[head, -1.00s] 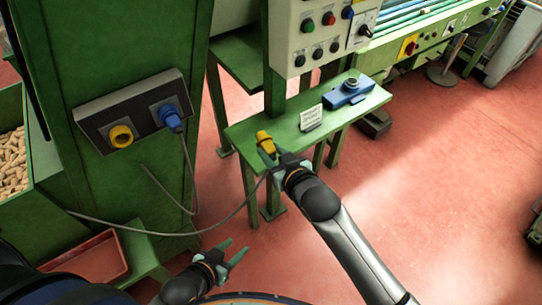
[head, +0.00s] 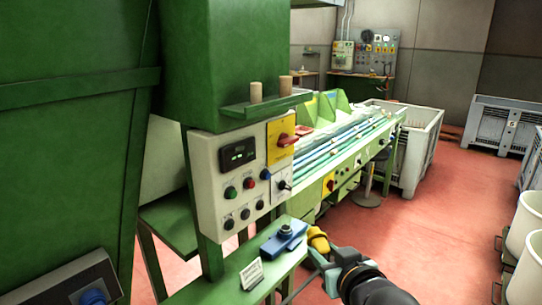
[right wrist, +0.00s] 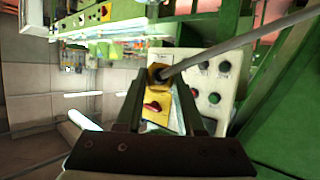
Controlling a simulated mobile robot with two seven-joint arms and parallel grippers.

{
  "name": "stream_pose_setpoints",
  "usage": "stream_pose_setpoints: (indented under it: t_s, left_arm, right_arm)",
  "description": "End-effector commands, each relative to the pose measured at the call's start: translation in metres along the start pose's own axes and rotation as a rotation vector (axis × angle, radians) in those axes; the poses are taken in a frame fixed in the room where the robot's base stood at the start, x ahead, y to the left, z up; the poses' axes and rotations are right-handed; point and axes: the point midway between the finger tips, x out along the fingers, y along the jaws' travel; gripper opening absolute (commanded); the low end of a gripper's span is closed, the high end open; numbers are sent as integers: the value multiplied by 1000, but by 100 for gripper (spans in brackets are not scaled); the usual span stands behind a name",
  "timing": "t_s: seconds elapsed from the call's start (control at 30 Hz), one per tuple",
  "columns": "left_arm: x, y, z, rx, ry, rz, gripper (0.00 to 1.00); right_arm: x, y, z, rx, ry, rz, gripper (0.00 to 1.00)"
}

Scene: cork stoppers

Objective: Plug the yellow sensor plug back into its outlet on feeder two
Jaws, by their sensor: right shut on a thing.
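The yellow sensor plug (head: 318,239) is held in my right gripper (head: 322,258), at the right of the blue device on the green bench. In the right wrist view the yellow plug (right wrist: 157,74) sits between the two fingertips of the right gripper (right wrist: 160,88), with its grey cable (right wrist: 240,40) running to the upper right. The grey outlet box (head: 40,285) is cut off at the lower left of the head view, with a blue plug (head: 93,297) in it. The yellow outlet is out of view. My left gripper is not in view.
The green bench (head: 190,292) carries a blue device (head: 284,240) and a small white card (head: 251,274). A control panel (head: 238,172) with buttons and a yellow-backed red switch (head: 283,140) hangs above it. Open red floor (head: 440,225) lies to the right.

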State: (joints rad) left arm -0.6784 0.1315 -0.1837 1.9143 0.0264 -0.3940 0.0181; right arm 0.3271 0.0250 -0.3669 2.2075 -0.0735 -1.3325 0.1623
Motion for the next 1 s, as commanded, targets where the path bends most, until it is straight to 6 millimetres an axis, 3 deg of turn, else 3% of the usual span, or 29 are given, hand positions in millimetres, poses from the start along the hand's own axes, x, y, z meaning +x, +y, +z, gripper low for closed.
stream_pose_setpoints:
  t_s: [0.1,0.3,0.47,1.0]
  left_arm:
    - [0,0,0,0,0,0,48]
    - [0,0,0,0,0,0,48]
    - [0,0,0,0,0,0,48]
    - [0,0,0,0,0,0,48]
  right_arm:
    - [-35,42,-13,48,1,91,0]
    - [-71,78,-16,100,-9,177,0]
    - [-78,85,-15,112,-13,194,0]
    - [-78,84,-15,111,-14,193,0]
